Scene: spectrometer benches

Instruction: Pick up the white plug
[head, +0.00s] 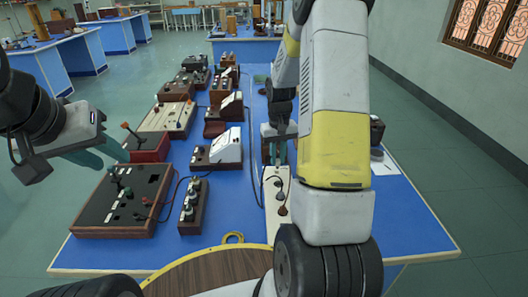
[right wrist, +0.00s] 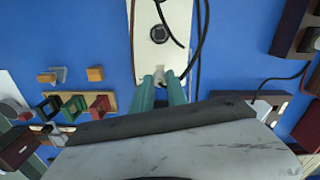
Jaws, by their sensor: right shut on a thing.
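The white plug (right wrist: 159,77) shows in the right wrist view as a small pale piece between the green fingertips of my right gripper (right wrist: 160,82). The gripper is shut on it, at the near end of the white socket board (right wrist: 146,50). I cannot tell whether the plug is clear of the board. In the head view my right gripper (head: 278,152) points down at the far end of the white socket board (head: 272,222), and the plug is too small to make out. My left gripper (head: 98,153) is above the table's left side, its green fingers apart and empty.
The blue table (head: 215,225) carries several instrument boxes, including a dark control box (head: 122,203) and a white-faced meter (head: 228,147). A black cable (right wrist: 199,35) runs beside the board. The table's right front is clear.

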